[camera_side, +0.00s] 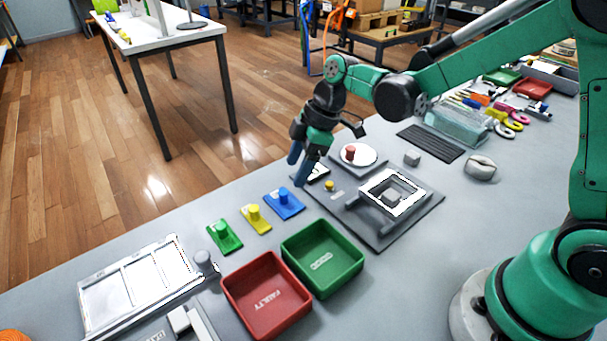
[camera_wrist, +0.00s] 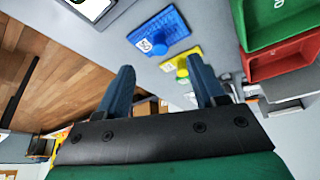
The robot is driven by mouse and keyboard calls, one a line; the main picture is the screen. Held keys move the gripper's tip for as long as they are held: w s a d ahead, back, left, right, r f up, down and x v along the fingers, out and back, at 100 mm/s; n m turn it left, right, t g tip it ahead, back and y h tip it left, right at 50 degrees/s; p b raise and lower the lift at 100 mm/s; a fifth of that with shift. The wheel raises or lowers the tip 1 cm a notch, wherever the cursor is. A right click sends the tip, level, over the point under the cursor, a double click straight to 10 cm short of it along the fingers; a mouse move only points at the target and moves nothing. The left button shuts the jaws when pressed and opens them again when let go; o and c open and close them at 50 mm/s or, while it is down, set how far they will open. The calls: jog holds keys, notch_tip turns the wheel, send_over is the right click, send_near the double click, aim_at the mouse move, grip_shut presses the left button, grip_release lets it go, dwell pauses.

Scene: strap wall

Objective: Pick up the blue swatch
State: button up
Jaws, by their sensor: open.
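The blue swatch (camera_side: 290,210) is a flat blue plate with a raised knob, lying on the grey table at the far end of a row of coloured swatches. In the wrist view the blue swatch (camera_wrist: 165,28) lies ahead of the fingers, with a white label at its left end. My gripper (camera_side: 299,170) is open and empty, above the table just beyond the blue swatch and apart from it. In the wrist view my gripper (camera_wrist: 160,72) shows two blue fingers spread apart, with nothing between them.
A yellow swatch (camera_side: 261,226) and a green swatch (camera_side: 232,246) lie beside the blue one. A green bin (camera_side: 356,284) and a red bin (camera_side: 234,300) stand nearer. A dark mat (camera_side: 425,205) with a white-framed fixture (camera_side: 412,209) lies to the right.

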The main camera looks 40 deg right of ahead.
aim_at(285, 192)
jog(key=shift+w+a+f+n, duration=0.2)
jog(key=shift+a+f+n, duration=0.1)
jog(key=shift+f, duration=0.3)
jog(key=shift+x, duration=2.5)
jog(key=shift+s, duration=0.1)
grip_shut()
